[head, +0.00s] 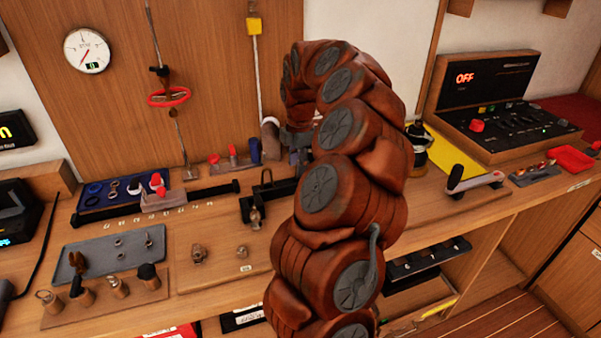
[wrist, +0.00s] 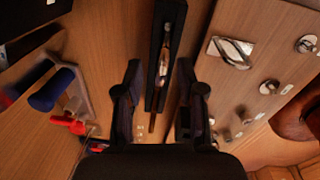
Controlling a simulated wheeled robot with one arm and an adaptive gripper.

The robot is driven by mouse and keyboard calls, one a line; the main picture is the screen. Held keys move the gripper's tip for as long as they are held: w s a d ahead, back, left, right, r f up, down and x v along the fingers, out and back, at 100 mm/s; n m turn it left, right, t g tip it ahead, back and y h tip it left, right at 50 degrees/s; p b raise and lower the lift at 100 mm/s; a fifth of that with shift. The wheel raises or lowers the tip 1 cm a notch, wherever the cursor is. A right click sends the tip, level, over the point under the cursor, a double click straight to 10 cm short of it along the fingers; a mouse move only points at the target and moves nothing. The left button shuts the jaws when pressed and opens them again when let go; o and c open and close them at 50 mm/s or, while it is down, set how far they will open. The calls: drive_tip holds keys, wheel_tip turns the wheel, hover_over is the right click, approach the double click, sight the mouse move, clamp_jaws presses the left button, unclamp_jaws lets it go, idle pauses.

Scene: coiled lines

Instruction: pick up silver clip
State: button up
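My gripper (wrist: 158,75) is open, its two dark fingers apart in the wrist view. A narrow black rail or tray (wrist: 152,98) with a slim shiny metal piece (wrist: 165,48) on it shows between and beyond the fingers; nothing is visibly gripped. A shiny silver clip-like piece (wrist: 232,50) on a square plate lies right of the fingers, apart from them. I cannot tell which of these two is the silver clip. In the head view my arm hides most of the gripper and part of the bench.
The wooden bench (head: 215,283) carries a grey tray (head: 95,250) with small rings, several dark-topped pegs and a blue tray (head: 95,200) at left. A control box (head: 505,105) reading OFF stands at right. A blue-handled tool (wrist: 50,90) lies left of the fingers.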

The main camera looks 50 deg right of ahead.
drive_tip(key=shift+f, duration=0.2)
clamp_jaws()
drive_tip(key=shift+r, duration=0.1)
idle(0.5)
